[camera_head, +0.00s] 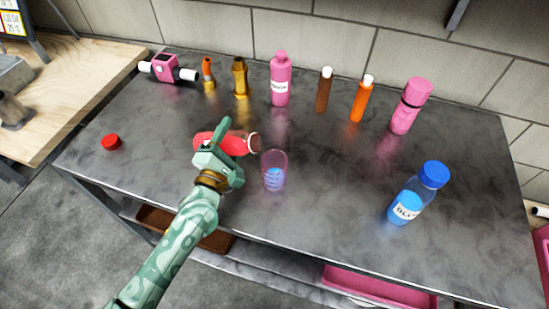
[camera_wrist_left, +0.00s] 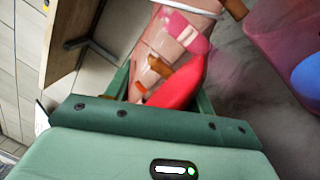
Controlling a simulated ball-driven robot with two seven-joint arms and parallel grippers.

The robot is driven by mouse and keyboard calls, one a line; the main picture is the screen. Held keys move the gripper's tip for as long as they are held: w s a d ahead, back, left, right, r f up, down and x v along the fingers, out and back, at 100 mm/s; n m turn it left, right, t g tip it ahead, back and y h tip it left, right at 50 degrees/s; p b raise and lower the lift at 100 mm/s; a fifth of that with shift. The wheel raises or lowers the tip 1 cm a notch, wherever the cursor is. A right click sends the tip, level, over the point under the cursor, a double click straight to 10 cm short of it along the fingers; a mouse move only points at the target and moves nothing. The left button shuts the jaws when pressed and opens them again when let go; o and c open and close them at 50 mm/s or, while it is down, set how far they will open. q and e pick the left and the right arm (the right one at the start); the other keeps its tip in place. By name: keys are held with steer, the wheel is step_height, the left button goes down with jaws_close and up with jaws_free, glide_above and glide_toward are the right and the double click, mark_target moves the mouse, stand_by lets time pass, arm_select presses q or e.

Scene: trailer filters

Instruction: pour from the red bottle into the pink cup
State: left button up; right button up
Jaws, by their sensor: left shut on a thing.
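My left gripper (camera_head: 217,147) is shut on the red bottle (camera_head: 239,144). The bottle lies nearly level, its open mouth pointing right toward the pink cup (camera_head: 275,158). The mouth is close to the cup's rim, a little behind and left of it; I cannot tell whether they touch. The cup is see-through, stands upright and shows something blue low inside. In the left wrist view the bottle (camera_wrist_left: 160,48) sits between the fingers with red inside, and part of the cup (camera_wrist_left: 270,30) shows at the right. No stream of liquid is visible. My right gripper is out of view.
A red cap (camera_head: 111,142) lies on the grey table (camera_head: 330,200) at the left. A blue-capped bottle (camera_head: 406,206) stands at the right. A pink bottle (camera_head: 281,82), a pink flask (camera_head: 408,108) and several smaller containers line the back. Table is clear between cup and blue-capped bottle.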

arm_select(q)
steer(key=shift+a+m+b, duration=0.1)
steer(key=shift+m+b, duration=0.2)
steer(key=shift+m, duration=0.4)
stand_by(0.6)
steer(key=shift+s+d+r+m+h+p, duration=0.1)
steer(key=shift+d+r+m+h+p, duration=0.15)
steer(key=shift+r+m+p, duration=0.2)
steer(key=shift+d+r+m+h+p, duration=0.15)
steer(key=shift+r+m+h+p, duration=0.15)
steer(key=shift+m+p, duration=0.2)
stand_by(0.9)
steer(key=shift+r+m+p, duration=0.55)
steer(key=shift+m+p, duration=0.1)
steer(key=shift+m, duration=0.2)
stand_by(2.0)
